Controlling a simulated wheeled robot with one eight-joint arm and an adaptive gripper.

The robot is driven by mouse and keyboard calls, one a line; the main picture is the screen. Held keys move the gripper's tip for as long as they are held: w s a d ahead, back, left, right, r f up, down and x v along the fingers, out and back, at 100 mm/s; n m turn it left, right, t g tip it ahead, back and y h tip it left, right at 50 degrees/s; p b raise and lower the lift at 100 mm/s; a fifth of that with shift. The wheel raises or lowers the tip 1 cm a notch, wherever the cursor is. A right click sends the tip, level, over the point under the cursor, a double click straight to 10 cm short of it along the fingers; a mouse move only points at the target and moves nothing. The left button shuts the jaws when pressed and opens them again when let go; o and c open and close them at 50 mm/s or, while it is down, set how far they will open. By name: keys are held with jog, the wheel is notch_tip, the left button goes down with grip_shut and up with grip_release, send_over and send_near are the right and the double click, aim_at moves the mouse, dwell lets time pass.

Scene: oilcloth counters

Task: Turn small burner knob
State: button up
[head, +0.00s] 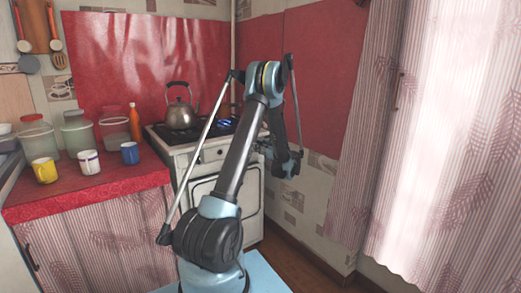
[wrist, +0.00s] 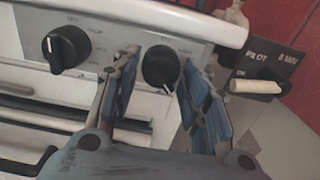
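The stove (head: 200,156) stands at the middle of the head view, with its front partly hidden behind my arm. In the wrist view its pale front panel carries two round black knobs, a left knob (wrist: 66,47) and a right knob (wrist: 160,66), each with a light pointer mark. No label shows which is the small burner knob. My gripper (wrist: 157,80) is open, its blue pads on either side of the right knob. Contact with the knob cannot be told. In the head view my gripper (head: 284,162) is at the stove's right front, partly hidden.
A kettle (head: 179,111) sits on the stovetop, and a blue flame (head: 227,122) shows on its right. A panel marked PILOT (wrist: 265,62) with a pale handle (wrist: 257,86) is right of the knobs. Mugs (head: 88,162) stand on the red counter (head: 120,183) at left.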

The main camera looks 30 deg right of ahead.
jog(key=shift+a, duration=0.1)
jog(key=c, duration=0.5)
jog(key=shift+n, duration=0.3)
jog(key=n, duration=2.6)
jog(key=shift+d+r, duration=0.15)
jog(key=shift+d, duration=0.05)
jog(key=shift+n, duration=0.3)
jog(key=o, duration=1.1)
